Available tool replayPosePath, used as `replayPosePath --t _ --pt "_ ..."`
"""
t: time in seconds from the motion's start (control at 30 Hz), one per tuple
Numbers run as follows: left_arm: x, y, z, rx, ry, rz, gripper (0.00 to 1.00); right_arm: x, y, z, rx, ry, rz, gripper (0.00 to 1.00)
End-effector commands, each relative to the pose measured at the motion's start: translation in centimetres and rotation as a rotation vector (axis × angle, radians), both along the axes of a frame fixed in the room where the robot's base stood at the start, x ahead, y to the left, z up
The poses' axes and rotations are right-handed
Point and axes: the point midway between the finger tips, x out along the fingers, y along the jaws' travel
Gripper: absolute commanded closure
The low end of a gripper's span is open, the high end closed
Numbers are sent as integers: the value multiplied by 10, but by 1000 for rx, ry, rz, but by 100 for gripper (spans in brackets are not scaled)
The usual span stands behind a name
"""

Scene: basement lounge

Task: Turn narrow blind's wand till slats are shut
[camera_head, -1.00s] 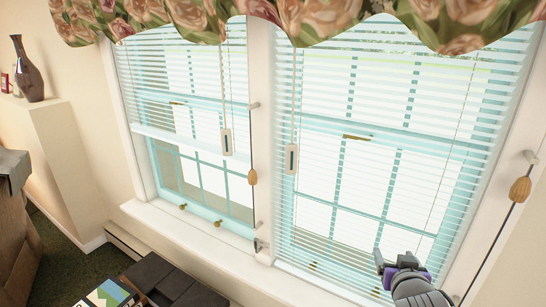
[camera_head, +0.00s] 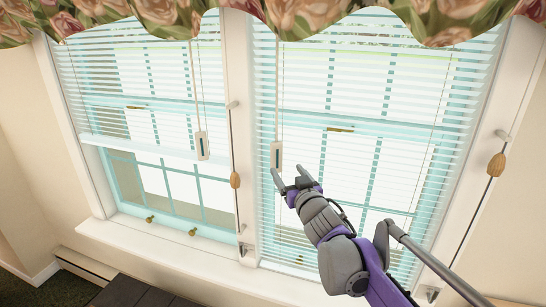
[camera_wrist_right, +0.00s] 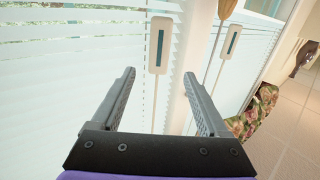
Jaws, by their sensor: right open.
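Two blinds hang side by side; the left blind (camera_head: 110,68) looks narrower than the right blind (camera_head: 390,80). Slats on both are open, with the panes showing through. A pale paddle with a teal slot hangs in front of each: the left paddle (camera_head: 202,146) and the right paddle (camera_head: 276,155). My right gripper (camera_head: 289,174) is open and empty, its tips just below and beside the right paddle. In the right wrist view, which looks upside down, that paddle (camera_wrist_right: 158,50) shows beyond and between the fingers, with no clear contact. My left gripper is out of view.
A white sill (camera_head: 160,243) runs below. A floral valance (camera_head: 340,18) hangs above. A dark surface (camera_head: 130,292) stands lower left.

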Motion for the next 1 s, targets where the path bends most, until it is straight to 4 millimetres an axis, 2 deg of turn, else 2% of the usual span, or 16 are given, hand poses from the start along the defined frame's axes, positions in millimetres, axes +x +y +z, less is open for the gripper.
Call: replayPosePath --t 0.3,0.5,0.7,0.97,1.0 --pt "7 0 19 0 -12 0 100 55 16 3 -1 -1 -1 22" --pt "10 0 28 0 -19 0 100 81 24 3 -1 -1 -1 22" --pt "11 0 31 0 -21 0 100 92 28 1 0 0 -1 22" --pt "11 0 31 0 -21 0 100 93 28 0 0 1 -2 22" --pt "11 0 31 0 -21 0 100 93 28 0 0 1 -2 26"
